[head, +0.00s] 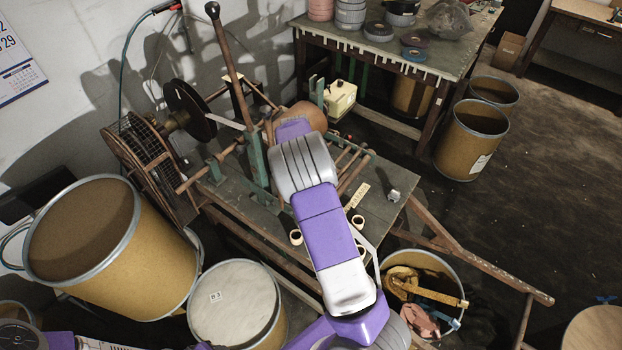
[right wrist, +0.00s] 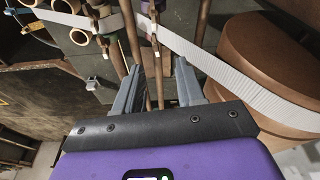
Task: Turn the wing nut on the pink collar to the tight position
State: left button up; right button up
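I cannot make out a pink collar or its wing nut with certainty in either view. Small metal fittings (right wrist: 154,32) sit on a thin copper-brown rod (right wrist: 155,75) in the right wrist view. My right gripper (right wrist: 159,82) is open there, its two grey fingers apart with thin rods showing between and beyond them. I cannot tell whether the fingers touch any rod. In the head view my right arm reaches over the winding bench (head: 385,205) and hides its own gripper and part of the machine. My left gripper is not in view.
A brown drum (right wrist: 262,70) with white tape (right wrist: 215,68) running to it is close on the right in the wrist view. A tall lever (head: 228,60) and black disc (head: 190,110) stand on the bench's left side. Bins (head: 85,245) crowd the front.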

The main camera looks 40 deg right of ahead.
jog(key=shift+w+d+f+g+y+b, duration=0.25)
jog(key=shift+d+f+y+b, duration=0.3)
jog(key=shift+y+b, duration=0.55)
jog(key=shift+s+d+r+b, duration=0.2)
jog(key=shift+d+r+b, duration=0.25)
jog(key=shift+r+b, duration=0.2)
notch_tip(320, 180, down, 7)
jog(key=shift+f, duration=0.2)
grip_shut()
